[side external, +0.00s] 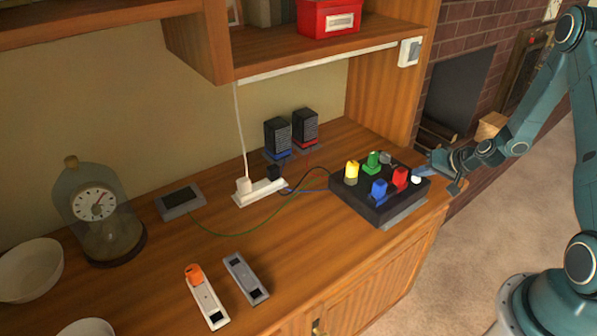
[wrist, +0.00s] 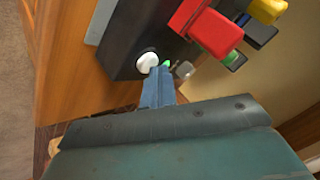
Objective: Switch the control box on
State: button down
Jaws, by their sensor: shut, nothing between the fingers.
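The control box (side external: 352,203) is a dark box on a grey base at the right end of the wooden desk. Yellow (side external: 351,170), green (side external: 372,160), blue (side external: 379,188) and red (side external: 400,177) blocks stand on its top. A white round button (side external: 416,180) sits near its right edge; it also shows in the wrist view (wrist: 147,62). My gripper (side external: 424,171) is shut and empty at that edge. In the wrist view its blue fingertips (wrist: 160,72) are beside the white button and a small bright green spot (wrist: 166,63). Whether they touch the box is unclear.
A shelf (side external: 330,50) hangs above.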

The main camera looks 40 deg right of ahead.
aim_at(420, 180)
dwell(0.5)
jog(key=shift+r, duration=0.8)
jog(key=shift+r, duration=0.15)
jog(key=shift+r, duration=2.35)
jog(key=shift+r, duration=0.1)
